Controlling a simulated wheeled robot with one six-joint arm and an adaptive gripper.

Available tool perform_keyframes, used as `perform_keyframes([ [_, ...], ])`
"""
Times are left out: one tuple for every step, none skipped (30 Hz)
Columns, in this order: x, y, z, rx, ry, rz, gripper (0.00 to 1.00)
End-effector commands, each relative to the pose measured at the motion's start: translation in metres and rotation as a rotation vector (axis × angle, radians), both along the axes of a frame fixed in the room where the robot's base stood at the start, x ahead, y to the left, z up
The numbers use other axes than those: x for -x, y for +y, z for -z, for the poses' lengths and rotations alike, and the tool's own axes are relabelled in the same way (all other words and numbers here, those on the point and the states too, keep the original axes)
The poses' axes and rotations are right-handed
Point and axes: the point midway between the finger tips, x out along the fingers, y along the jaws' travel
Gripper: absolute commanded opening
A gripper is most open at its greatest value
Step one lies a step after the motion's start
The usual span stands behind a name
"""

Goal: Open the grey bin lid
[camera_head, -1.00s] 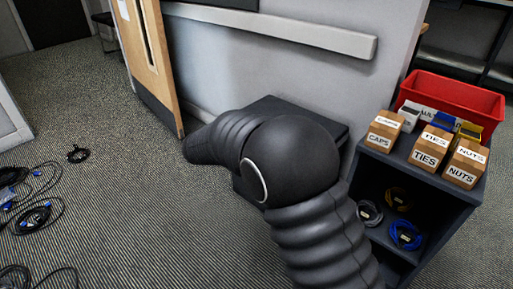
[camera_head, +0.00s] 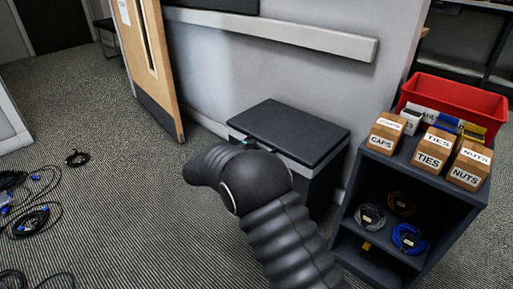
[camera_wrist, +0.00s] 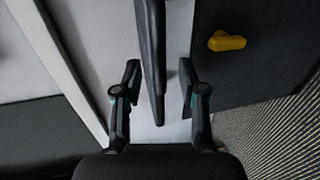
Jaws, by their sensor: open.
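The grey bin (camera_head: 318,185) stands against the wall, its dark flat lid (camera_head: 292,128) lying closed on top. My gripper (camera_head: 248,141) is at the lid's near left edge, partly hidden by my arm. In the wrist view, my gripper (camera_wrist: 159,76) is open. A dark bar, apparently the lid (camera_wrist: 152,55) seen edge-on, runs between its fingers with gaps on both sides. A dark panel at right, apparently the bin's front (camera_wrist: 240,75), carries a yellow piece (camera_wrist: 227,41).
A dark shelf unit (camera_head: 455,215) stands right of the bin, with labelled boxes (camera_head: 434,150), a red crate (camera_head: 455,97) and coiled cables inside. A wooden door (camera_head: 150,60) is at left. Loose cables (camera_head: 30,220) lie on the carpet at far left. A rail (camera_head: 280,33) runs along the wall.

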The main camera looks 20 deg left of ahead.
Motion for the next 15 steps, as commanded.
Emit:
perform_keyframes([
  [-0.009,-0.004,0.002,-0.001,-0.001,0.003,0.41],
  [-0.013,-0.006,0.003,-0.001,-0.001,0.003,0.41],
  [-0.018,-0.008,0.004,-0.001,0.000,0.002,0.41],
  [-0.022,-0.009,0.005,-0.001,0.000,0.001,0.41],
  [-0.025,-0.011,0.006,-0.001,0.000,0.001,0.41],
  [-0.029,-0.012,0.007,-0.001,-0.001,0.002,0.41],
  [-0.031,-0.014,0.007,-0.001,-0.001,0.002,0.41],
  [-0.034,-0.014,0.007,-0.002,-0.001,0.001,0.41],
  [-0.036,-0.015,0.008,-0.002,-0.001,0.001,0.41],
  [-0.037,-0.016,0.008,-0.002,-0.001,0.001,0.41],
  [-0.038,-0.016,0.009,-0.002,-0.001,0.000,0.41],
  [-0.039,-0.016,0.009,-0.002,-0.001,0.000,0.41],
  [-0.040,-0.017,0.009,-0.001,0.001,0.000,0.41],
  [-0.040,-0.017,0.009,-0.001,0.001,0.000,0.41],
  [-0.041,-0.017,0.009,-0.001,0.001,0.000,0.41],
])
